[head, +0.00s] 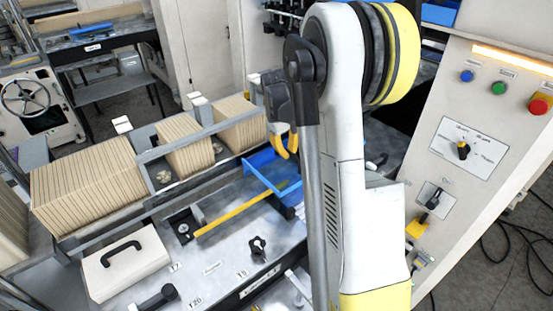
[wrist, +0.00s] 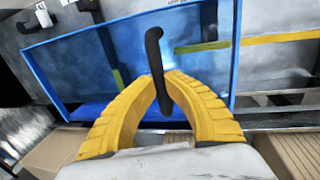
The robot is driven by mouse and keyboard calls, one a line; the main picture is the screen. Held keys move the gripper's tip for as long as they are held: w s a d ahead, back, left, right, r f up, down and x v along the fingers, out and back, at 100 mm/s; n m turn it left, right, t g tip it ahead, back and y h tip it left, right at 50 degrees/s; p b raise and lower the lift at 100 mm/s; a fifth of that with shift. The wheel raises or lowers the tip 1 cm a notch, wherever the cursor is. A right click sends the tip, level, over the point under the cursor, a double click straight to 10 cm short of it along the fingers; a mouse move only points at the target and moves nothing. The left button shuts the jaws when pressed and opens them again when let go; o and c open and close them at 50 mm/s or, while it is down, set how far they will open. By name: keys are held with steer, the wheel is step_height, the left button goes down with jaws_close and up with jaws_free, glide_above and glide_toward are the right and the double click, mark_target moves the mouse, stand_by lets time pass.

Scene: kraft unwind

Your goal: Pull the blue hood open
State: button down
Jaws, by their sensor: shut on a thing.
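The blue hood (wrist: 84,68) is a blue-framed, see-through panel that fills much of the wrist view. It also shows in the head view (head: 262,177), partly hidden behind my arm. A black bar handle (wrist: 153,48) stands on the hood. My gripper (wrist: 160,86) has its yellow ribbed fingers closed around the lower part of this handle. In the head view my gripper (head: 285,145) is just above the hood's back edge, with the handle hidden there. I cannot tell exactly how far the hood is raised.
Stacks of brown board (head: 88,182) stand in a grey rack behind and left. A white case (head: 124,263) and black knobs (head: 258,246) sit on the grey deck, beside a yellow bar (head: 234,217). A control panel (head: 475,150) stands at right.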

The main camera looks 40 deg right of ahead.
steer(key=shift+d, duration=0.3)
steer(key=c, duration=1.4)
jaws_free()
steer(key=shift+f, duration=0.1)
step_height(320, 180, up, 12)
steer(key=a, duration=0.2)
steer(key=shift+a, duration=0.15)
steer(key=shift+f, duration=0.1)
